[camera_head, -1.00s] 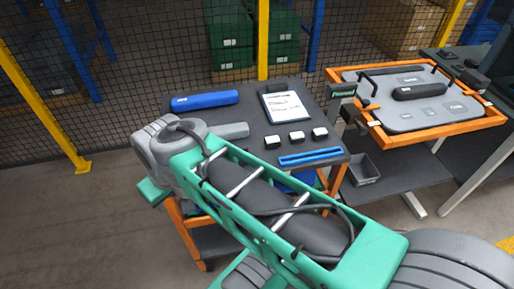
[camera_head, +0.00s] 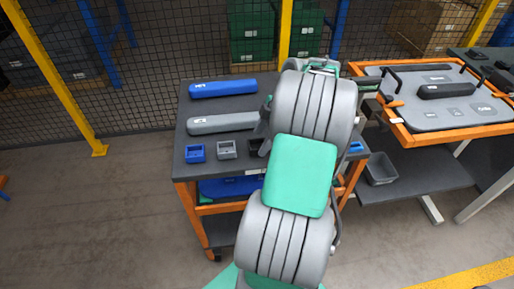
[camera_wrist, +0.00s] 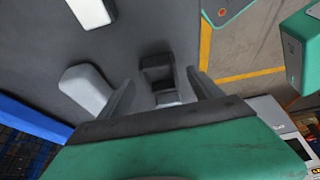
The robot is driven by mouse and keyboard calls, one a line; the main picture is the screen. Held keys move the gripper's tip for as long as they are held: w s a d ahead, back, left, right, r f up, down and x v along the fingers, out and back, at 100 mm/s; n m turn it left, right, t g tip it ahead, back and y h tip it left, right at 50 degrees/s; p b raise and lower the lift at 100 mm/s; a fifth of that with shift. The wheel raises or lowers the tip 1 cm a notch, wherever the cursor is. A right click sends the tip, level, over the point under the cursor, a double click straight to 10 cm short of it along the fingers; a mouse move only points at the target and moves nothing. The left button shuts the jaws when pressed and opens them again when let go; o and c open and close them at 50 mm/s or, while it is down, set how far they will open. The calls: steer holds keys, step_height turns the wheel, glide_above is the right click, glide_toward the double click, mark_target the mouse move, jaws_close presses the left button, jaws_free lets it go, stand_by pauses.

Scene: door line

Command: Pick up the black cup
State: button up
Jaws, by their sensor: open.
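The black cup (camera_head: 256,147) is a small dark square holder on the dark table top, at the right end of a row with a blue cup (camera_head: 195,152) and a grey cup (camera_head: 227,149). My arm partly hides it in the head view. In the wrist view the black cup (camera_wrist: 157,68) appears between and just beyond the fingertips of my gripper (camera_wrist: 160,80). The fingers are open, one on each side, and I cannot tell whether they touch it. My gripper is hidden behind my arm in the head view.
A long blue case (camera_head: 223,88) and a long grey case (camera_head: 208,123) lie behind the cups. An orange-framed grey tray (camera_head: 455,118) stands to the right. A mesh fence stands behind.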

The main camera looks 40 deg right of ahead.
mark_target(257, 147)
steer(key=x, duration=0.2)
steer(key=shift+w+a+f, duration=0.15)
steer(key=shift+f, duration=0.2)
steer(key=shift+c, duration=0.4)
steer(key=c, duration=1.4)
